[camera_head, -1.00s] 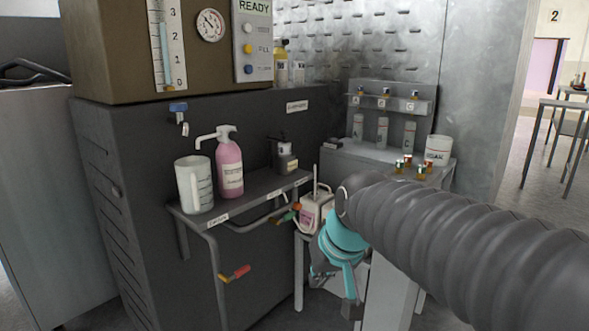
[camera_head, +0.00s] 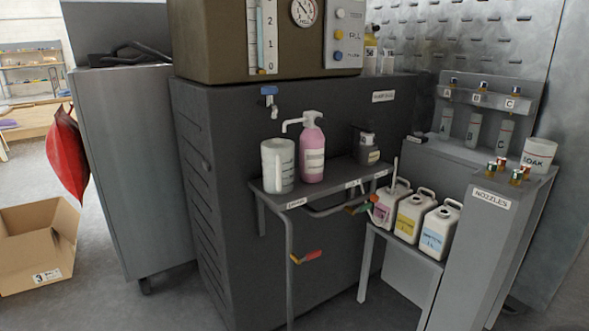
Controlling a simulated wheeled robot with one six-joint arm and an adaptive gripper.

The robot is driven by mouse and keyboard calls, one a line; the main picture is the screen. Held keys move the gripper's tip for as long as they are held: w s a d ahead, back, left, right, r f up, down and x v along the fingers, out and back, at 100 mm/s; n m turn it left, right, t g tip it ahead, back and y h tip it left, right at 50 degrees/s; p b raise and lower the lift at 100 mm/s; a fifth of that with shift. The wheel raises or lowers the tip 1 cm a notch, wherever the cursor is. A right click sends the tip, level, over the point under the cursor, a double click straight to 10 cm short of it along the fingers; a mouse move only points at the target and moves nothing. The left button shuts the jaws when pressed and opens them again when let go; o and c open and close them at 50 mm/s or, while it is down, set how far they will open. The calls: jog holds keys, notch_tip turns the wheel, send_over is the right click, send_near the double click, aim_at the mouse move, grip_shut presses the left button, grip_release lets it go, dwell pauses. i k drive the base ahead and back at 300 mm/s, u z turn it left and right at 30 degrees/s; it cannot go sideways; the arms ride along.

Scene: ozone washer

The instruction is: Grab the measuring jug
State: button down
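The measuring jug (camera_head: 278,166) is a whitish, translucent cup with graduation marks. It stands upright at the left end of a small grey shelf (camera_head: 330,183) on the front of the dark machine. A pink pump bottle (camera_head: 312,152) stands close to its right, and the pump's spout reaches over towards the jug. A tap with a blue handle (camera_head: 269,91) is above the jug. My gripper is not in view now.
A dark small bottle (camera_head: 367,151) is at the shelf's right end. Several white canisters (camera_head: 411,216) stand on a low stand to the right, beside the nozzle cabinet (camera_head: 472,240). A cardboard box (camera_head: 38,247) lies on the floor at left. Floor between box and machine is partly clear.

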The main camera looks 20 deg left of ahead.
aim_at(277, 153)
jog(key=z, duration=2.05)
jog(key=k, duration=1.1)
jog(key=u, duration=1.4)
jog(key=i, duration=0.55)
jog(key=u, duration=0.05)
